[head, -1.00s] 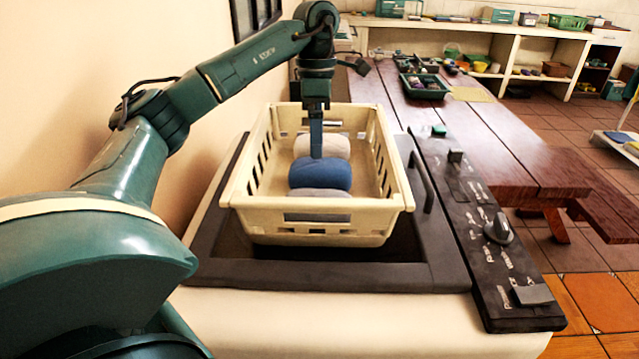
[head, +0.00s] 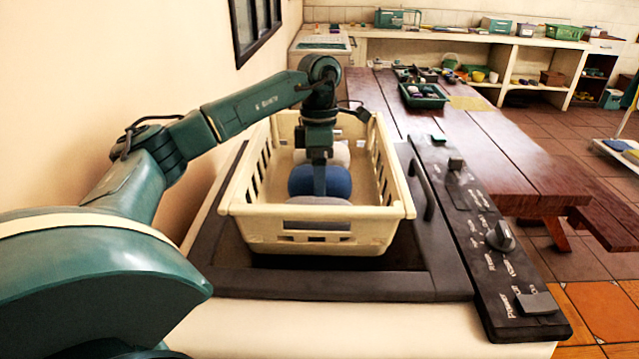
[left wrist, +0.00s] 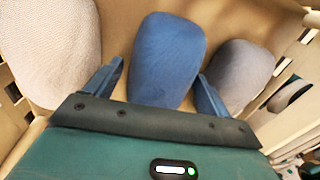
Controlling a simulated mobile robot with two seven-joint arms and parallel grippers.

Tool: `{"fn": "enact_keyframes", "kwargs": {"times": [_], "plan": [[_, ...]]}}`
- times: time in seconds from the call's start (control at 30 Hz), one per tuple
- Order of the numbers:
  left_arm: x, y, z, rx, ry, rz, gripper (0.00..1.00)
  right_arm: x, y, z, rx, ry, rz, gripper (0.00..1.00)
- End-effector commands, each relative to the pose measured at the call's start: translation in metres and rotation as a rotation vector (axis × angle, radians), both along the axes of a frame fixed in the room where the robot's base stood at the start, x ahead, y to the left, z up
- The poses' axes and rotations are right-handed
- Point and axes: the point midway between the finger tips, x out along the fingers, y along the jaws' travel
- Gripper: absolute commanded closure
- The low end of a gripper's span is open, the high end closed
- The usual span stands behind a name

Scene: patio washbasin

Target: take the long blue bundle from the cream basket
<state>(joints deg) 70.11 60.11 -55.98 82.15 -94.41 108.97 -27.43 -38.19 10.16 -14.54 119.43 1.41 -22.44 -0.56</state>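The long blue bundle (head: 334,181) lies in the cream basket (head: 312,227), between two paler bundles. In the left wrist view the blue bundle (left wrist: 166,62) stands between my left gripper's two spread fingers (left wrist: 160,82), with a small gap to the left finger; whether the right finger touches it I cannot tell. My left gripper (head: 319,185) reaches down into the basket from above and is open. My right gripper is not in view.
A whitish bundle (left wrist: 48,50) and a grey bundle (left wrist: 242,72) lie on either side of the blue one. The basket's slatted walls surround them. The basket sits in a dark basin surround (head: 340,284) with a control panel (head: 480,230) at right. A wooden table (head: 480,150) stands behind.

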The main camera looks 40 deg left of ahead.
Motion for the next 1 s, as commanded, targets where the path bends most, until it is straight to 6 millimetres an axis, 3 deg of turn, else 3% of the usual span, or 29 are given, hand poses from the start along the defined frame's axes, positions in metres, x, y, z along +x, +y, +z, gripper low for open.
{"fn": "enact_keyframes", "kwargs": {"times": [0.53,0.8,1.0], "plan": [[0.000,0.000,0.000,0.000,0.000,0.000,0.63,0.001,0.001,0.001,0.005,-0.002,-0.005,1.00],[0.001,0.000,0.004,-0.001,-0.003,0.000,0.63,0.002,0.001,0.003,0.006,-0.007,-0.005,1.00],[0.001,0.000,0.037,0.000,-0.007,0.002,0.63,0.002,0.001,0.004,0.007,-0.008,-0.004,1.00]]}}
